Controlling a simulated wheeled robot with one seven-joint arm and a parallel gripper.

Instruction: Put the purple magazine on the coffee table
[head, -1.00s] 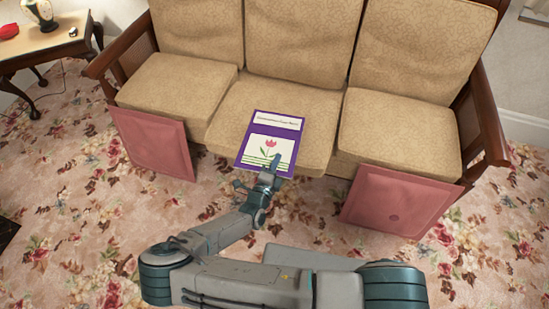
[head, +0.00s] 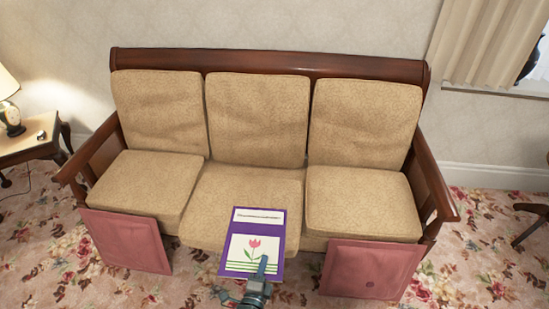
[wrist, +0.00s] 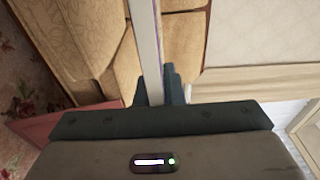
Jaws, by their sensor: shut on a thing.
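The purple magazine (head: 275,240) has a pink tulip and a white title panel on its cover. My gripper (head: 262,270) is shut on its lower edge, in front of the sofa's middle seat cushion. In the head view the magazine overlaps that cushion; I cannot tell whether it touches it. In the wrist view the magazine (wrist: 146,50) shows edge-on as a pale strip between my gripper's fingers (wrist: 152,90). I see no coffee table in these frames.
A tan sofa (head: 270,62) with a wooden frame fills the middle. A side table (head: 25,150) with a lamp stands at left. Floral carpet (head: 480,240) is open at right.

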